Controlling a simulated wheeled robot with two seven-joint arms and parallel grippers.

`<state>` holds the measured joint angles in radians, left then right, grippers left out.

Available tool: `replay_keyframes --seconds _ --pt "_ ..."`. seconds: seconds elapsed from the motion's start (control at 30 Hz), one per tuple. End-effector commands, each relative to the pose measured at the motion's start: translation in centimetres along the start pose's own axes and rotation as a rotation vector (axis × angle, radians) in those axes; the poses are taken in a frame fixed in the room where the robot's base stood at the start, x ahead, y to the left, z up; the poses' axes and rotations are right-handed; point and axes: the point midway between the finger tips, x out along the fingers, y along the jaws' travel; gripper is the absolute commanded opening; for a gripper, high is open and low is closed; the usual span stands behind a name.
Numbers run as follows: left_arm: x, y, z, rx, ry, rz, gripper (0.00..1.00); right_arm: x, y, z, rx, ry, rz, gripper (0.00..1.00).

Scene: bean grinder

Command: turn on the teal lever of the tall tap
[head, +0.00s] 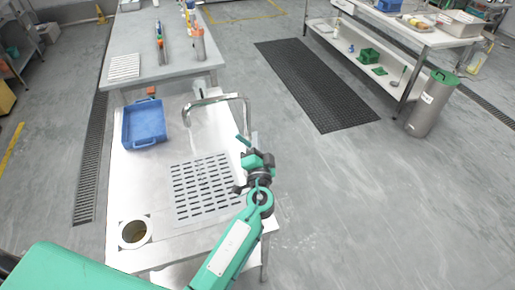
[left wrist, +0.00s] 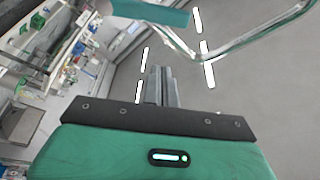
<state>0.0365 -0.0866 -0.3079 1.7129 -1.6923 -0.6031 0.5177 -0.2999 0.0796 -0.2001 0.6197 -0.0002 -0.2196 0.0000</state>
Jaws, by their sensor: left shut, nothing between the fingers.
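The tall tap (head: 218,98) is a shiny metal pipe that rises at the right edge of the sink table and arches left. A short teal bar, which looks like its lever (head: 243,141), shows low by the tap's post. In the left wrist view the lever (left wrist: 150,12) crosses the top, beside the bent tap pipe (left wrist: 235,48). My left gripper (head: 250,153) is right by the lever; whether they touch is unclear. Its fingers (left wrist: 160,72) are shut and empty, just below the lever in the wrist view. My right gripper is out of view.
The white sink table (head: 150,185) holds a slotted drain plate (head: 205,190), a blue tray (head: 144,124) and a round opening (head: 133,233). A faint pale streak shows under the spout; I cannot tell if it is water.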

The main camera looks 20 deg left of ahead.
Motion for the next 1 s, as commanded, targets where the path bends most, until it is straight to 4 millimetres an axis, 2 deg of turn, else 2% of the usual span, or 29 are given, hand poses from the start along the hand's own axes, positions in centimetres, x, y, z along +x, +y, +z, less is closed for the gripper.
replay_keyframes --seconds 0.03,0.17,0.23,0.43,1.0 --pt "1.4 -0.5 -0.3 0.002 0.000 -0.001 0.00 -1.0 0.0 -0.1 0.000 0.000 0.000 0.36" --pt "3.6 -0.3 0.0 0.002 0.000 0.002 0.00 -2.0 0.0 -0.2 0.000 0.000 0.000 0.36" --pt "2.7 -0.1 1.5 0.007 -0.001 0.005 0.00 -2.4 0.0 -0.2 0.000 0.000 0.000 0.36" --pt "2.0 -0.1 3.4 0.003 0.000 0.002 0.00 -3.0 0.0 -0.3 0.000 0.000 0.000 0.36" --pt "1.8 0.2 3.9 -0.006 0.001 0.000 0.00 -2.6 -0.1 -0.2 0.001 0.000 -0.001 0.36"
